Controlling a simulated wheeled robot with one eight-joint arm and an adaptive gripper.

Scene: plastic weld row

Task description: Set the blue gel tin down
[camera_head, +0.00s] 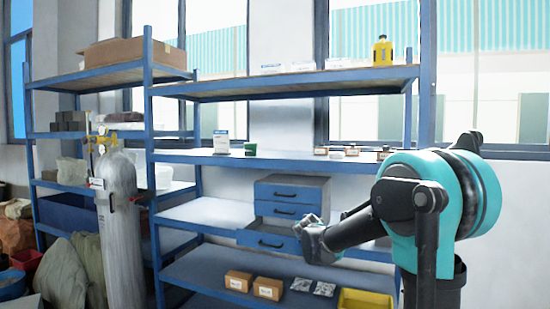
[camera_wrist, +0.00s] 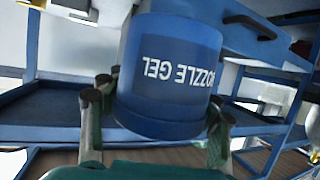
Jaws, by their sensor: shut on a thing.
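The blue gel tin (camera_wrist: 170,60) fills the middle of the wrist view, with white "NOZZLE GEL" lettering that appears upside down there. My gripper (camera_wrist: 158,112) is shut on it, with one finger on each side of its body. In the head view my gripper (camera_head: 318,242) is in front of the blue shelf rack, close to the drawer unit's lowest, pulled-out drawer (camera_head: 268,240). The tin cannot be made out in the head view. Whether it touches any surface cannot be told.
The drawer unit (camera_head: 291,195) stands on a shelf; bare shelf (camera_head: 205,213) lies left of it. The shelf above carries a green cup (camera_head: 250,149) and small boxes. The bottom shelf holds brown boxes (camera_head: 268,288), silver packets and a yellow bin (camera_head: 366,299). A grey gas cylinder (camera_head: 119,225) stands left.

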